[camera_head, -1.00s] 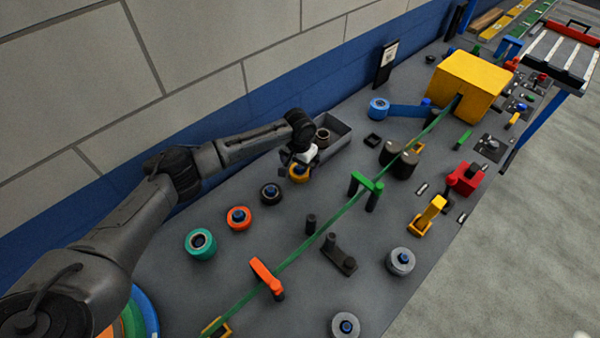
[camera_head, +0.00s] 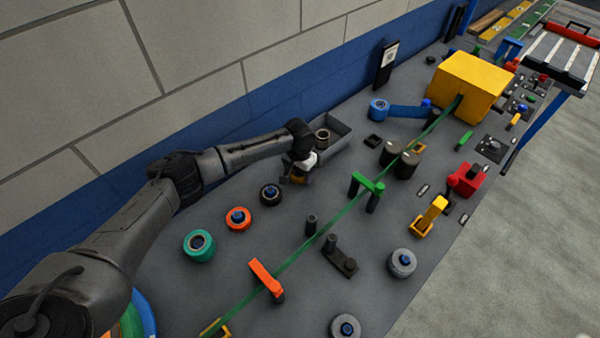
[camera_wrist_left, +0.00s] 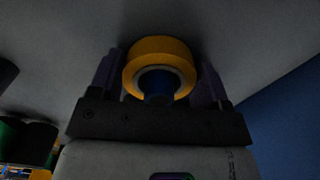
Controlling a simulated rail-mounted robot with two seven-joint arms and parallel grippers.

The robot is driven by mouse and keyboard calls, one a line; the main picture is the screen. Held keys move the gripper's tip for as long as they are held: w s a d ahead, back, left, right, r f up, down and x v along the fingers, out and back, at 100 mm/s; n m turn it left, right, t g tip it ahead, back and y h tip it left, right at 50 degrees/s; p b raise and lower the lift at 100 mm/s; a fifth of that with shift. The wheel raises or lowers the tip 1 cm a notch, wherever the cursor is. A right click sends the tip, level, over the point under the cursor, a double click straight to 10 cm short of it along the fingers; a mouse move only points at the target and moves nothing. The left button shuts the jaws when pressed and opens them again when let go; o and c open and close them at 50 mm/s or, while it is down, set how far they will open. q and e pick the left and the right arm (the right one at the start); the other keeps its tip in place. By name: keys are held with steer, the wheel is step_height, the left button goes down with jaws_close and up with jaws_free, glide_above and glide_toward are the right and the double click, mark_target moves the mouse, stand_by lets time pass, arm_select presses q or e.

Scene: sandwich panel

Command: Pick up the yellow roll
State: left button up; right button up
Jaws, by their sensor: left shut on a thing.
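The yellow roll (camera_wrist_left: 160,53) sits between the two fingers of my left gripper in the left wrist view, with a dark blue core or peg in its middle. In the head view my left gripper (camera_head: 297,178) is at the roll's place beside the grey tray and hides most of it. Only a small bit of the yellow roll (camera_head: 298,180) shows there. The gripper is shut on the roll. I cannot tell whether the roll is still on the panel. My right gripper is not in view.
A grey tray (camera_head: 341,132) stands just behind my left gripper. Black (camera_head: 270,193), orange (camera_head: 238,218) and teal (camera_head: 199,245) rolls line the panel to its left. A green strip (camera_head: 300,250) runs across the panel to the yellow box (camera_head: 468,84). A green bracket (camera_head: 367,183) stands to the right.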

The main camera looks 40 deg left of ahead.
arm_select(q)
steer(key=shift+c, duration=1.2)
step_height(320, 180, up, 9)
steer(key=shift+r+p, duration=0.1)
steer(key=shift+p, duration=0.9)
steer(key=shift+r, duration=0.45)
